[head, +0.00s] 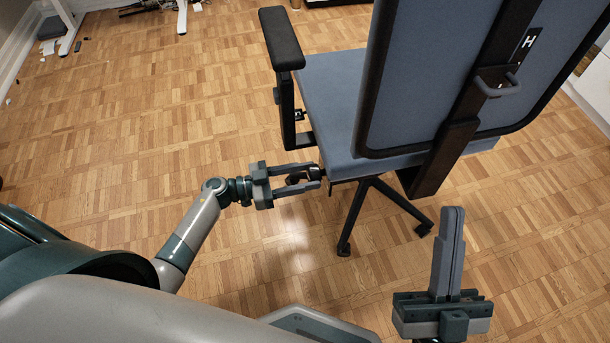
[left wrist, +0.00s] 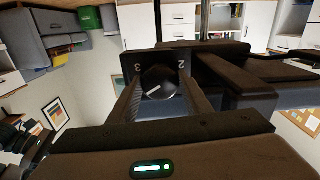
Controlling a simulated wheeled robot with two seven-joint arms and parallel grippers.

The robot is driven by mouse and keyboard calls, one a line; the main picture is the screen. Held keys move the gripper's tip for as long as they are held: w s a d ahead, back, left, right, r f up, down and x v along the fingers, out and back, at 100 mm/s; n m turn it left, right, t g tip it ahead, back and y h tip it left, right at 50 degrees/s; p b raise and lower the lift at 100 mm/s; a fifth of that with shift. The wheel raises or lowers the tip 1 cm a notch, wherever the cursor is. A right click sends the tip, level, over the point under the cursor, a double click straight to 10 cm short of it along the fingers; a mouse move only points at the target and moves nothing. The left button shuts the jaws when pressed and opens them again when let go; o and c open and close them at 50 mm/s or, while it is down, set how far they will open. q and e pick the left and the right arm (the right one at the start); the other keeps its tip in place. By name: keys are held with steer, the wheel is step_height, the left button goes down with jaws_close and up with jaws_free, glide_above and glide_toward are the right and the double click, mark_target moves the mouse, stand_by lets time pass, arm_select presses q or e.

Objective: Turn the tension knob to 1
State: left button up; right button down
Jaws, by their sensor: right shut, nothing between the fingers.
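The tension knob (left wrist: 160,83) is a round black knob with a white pointer line, under the chair seat. In the left wrist view the line slants from lower left to upper right. A 3 shows up and left of the knob and a 2 up and right; I see no 1. My left gripper (head: 305,178) reaches to the seat's near edge, one finger on each side of the knob. In the left wrist view the fingers (left wrist: 162,92) lie close against its sides. My right gripper (head: 452,215) is shut and empty, apart from the chair at the lower right.
The blue office chair (head: 335,95) has a black armrest (head: 281,38) and a tall backrest (head: 465,65) on the right. Its black legs (head: 355,215) stand on the parquet floor (head: 130,130). White desk legs (head: 70,25) stand far off at the upper left.

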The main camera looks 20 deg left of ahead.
arm_select(q)
steer(key=c, duration=0.4)
steer(key=shift+c, duration=0.2)
